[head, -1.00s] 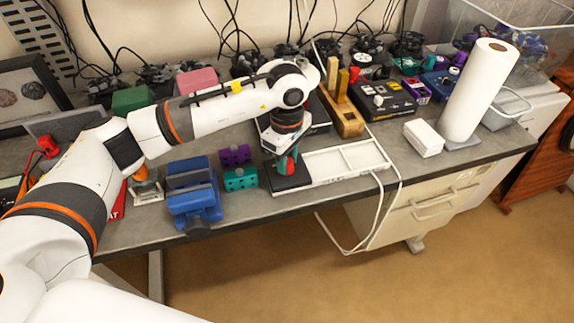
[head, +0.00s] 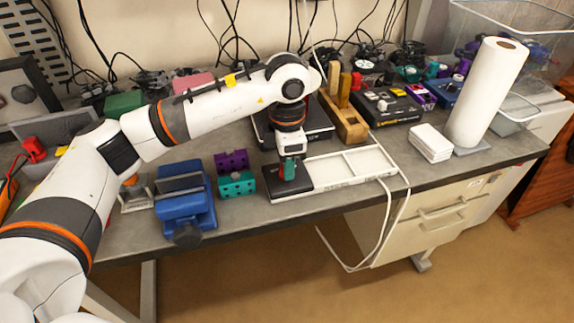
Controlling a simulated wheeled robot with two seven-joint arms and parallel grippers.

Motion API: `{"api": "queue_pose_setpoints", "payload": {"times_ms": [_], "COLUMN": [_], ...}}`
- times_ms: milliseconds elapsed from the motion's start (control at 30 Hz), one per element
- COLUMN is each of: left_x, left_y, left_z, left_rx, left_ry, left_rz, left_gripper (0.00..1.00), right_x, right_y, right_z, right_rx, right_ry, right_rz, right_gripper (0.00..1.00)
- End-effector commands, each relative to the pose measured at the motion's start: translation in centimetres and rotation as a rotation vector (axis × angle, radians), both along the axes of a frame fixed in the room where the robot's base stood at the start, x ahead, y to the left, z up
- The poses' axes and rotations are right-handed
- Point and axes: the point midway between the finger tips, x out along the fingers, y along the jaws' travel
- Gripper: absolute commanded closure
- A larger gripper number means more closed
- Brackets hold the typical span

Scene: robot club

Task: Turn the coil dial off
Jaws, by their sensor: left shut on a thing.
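A flat device with a white frame (head: 345,166) lies near the front edge of the bench, with a black block (head: 288,188) at its left end. My left gripper (head: 288,178) points straight down onto this black block. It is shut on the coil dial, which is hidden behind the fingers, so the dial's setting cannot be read. My right gripper is not in view.
A blue vise (head: 185,203) and teal (head: 237,184) and purple (head: 232,161) blocks stand just left of the gripper. A white cable hangs over the front edge. White boxes (head: 430,143) and a paper roll (head: 487,95) stand at right.

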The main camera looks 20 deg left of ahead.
Motion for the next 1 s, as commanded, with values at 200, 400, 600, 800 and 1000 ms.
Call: {"api": "queue_pose_setpoints", "payload": {"times_ms": [200,400,600,800,1000], "left_x": [0.08,0.08,0.10,0.10,0.05], "left_y": [0.06,0.06,0.05,0.05,0.03], "left_z": [0.12,0.17,0.19,0.18,0.10], "left_rx": [0.001,0.001,0.000,0.000,0.000], "left_ry": [-0.003,-0.003,-0.004,-0.004,-0.001], "left_rz": [0.068,0.091,0.093,0.092,0.091], "left_gripper": [0.93,0.93,0.93,0.62,0.49], "right_x": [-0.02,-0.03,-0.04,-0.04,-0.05], "right_y": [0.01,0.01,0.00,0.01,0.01], "right_z": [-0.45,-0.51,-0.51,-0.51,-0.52], "right_rx": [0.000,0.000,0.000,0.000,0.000], "right_ry": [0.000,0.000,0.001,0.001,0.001], "right_rz": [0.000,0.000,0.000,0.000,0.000], "right_gripper": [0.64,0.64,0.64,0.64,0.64]}}
